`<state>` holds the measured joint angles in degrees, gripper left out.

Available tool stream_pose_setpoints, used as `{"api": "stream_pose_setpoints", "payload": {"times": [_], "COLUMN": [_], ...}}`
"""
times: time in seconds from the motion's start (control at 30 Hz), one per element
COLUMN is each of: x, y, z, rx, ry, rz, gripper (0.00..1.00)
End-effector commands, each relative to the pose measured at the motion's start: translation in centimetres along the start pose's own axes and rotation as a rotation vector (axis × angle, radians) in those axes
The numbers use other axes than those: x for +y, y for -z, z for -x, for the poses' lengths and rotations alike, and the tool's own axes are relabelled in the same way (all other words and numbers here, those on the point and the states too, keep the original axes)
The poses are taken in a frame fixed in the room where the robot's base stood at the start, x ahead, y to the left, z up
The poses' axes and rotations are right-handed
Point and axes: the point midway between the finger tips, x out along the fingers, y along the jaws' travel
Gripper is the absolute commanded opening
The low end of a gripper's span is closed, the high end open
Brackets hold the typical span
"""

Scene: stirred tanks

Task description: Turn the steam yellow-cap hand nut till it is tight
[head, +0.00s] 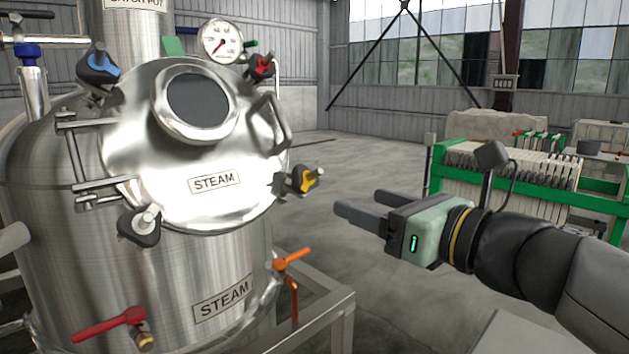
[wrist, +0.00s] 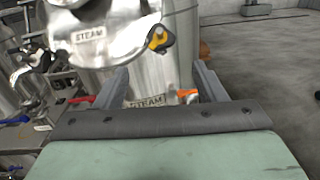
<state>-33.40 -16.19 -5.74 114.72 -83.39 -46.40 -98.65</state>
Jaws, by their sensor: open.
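The steam tank (head: 150,290) stands at the left in the head view, with its round steel lid (head: 150,180) shut and labelled STEAM. The yellow-cap hand nut (head: 303,179) sits at the lid's right lower edge. It also shows in the wrist view (wrist: 160,40), above and between my finger lines. My gripper (head: 360,207) is open and empty, to the right of the nut and slightly below it in the head view, with a clear gap between them. Its fingers point left toward the tank. How tight the nut is cannot be told.
Other hand nuts have blue (head: 98,66), red (head: 262,67) and grey (head: 140,226) caps. An orange-handled valve (head: 292,259) and a red lever (head: 108,325) sit below the lid. A green filter press (head: 515,180) stands behind my arm. Open floor lies between.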

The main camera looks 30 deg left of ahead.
Motion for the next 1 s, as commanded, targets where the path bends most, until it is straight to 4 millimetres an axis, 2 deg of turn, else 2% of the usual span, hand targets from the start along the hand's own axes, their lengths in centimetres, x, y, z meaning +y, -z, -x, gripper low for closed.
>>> {"api": "stream_pose_setpoints", "payload": {"times": [0.03,0.3,0.5,0.7,0.97,1.0], "x": [0.0,0.0,0.0,-0.1,-0.1,-0.1], "y": [-0.1,-0.1,-0.1,0.0,0.0,0.0], "z": [-1.3,-7.1,-10.2,-11.6,-11.7,-11.7], "rx": [0.003,0.002,0.002,0.001,0.001,0.001], "ry": [-0.003,0.0,0.0,0.002,0.003,0.003], "rz": [-0.002,-0.004,-0.004,-0.003,-0.003,-0.003], "gripper": [0.64,0.64,0.64,0.64,0.64,0.58]}}
